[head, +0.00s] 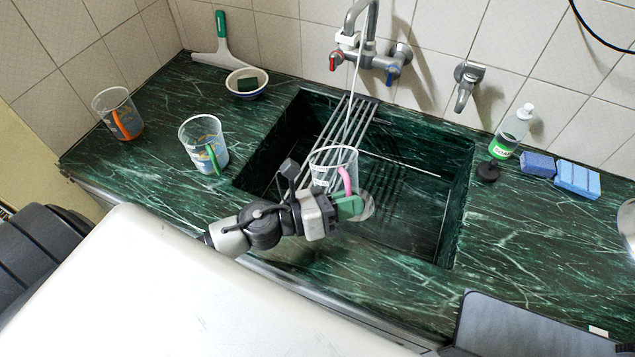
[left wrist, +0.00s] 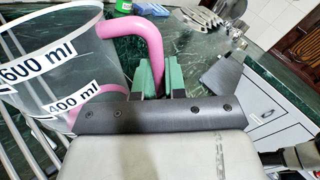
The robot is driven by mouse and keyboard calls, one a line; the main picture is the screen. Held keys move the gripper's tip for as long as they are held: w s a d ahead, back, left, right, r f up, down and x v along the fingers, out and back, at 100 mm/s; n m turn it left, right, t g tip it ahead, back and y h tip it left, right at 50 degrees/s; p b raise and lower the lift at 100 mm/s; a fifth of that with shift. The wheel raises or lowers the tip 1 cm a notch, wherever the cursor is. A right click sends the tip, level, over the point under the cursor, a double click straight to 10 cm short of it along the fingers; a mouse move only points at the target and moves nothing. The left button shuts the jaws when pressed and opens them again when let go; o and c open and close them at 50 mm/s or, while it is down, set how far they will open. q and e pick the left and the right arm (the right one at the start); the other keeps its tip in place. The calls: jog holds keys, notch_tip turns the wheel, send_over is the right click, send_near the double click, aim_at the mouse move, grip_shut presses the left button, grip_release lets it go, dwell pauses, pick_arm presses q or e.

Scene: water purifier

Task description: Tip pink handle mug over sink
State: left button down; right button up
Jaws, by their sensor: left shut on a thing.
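The pink handle mug (head: 322,160) is a clear measuring mug with a pink handle, seen in the head view over the sink (head: 452,200), near its left side and the drying rack. It looks close to upright. I cannot tell whether it holds liquid. My left gripper (head: 350,206) has green fingers and is shut on the pink handle, at the mug's near right side. In the left wrist view the mug (left wrist: 45,75) is at the left, with "600 ml" and "400 ml" marks, and the handle runs down to the green fingers (left wrist: 160,80). My right gripper is not in view.
A metal rack (head: 352,122) spans the sink's left part, below the faucet (head: 368,45). A green-handled mug (head: 200,135) and an orange-handled mug (head: 112,103) stand left. A bowl (head: 246,92) stands behind. A bottle (head: 511,135) and blue sponges (head: 577,178) are right.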

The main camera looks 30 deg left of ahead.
pick_arm(q)
jog(key=f+m+b, duration=0.1)
jog(key=s+d+f+m+b, duration=0.2)
jog(key=f+b, duration=0.1)
jog(key=shift+m, duration=0.3)
jog(key=shift+s+d+f+m+b, duration=0.1)
jog(key=shift+s+f+m+b, duration=0.05)
jog(key=shift+f+m+b, duration=0.35)
jog(key=shift+s+d+f+m+b, duration=0.1)
jog(key=shift+f+m+b, duration=0.3)
jog(key=shift+m, duration=0.1)
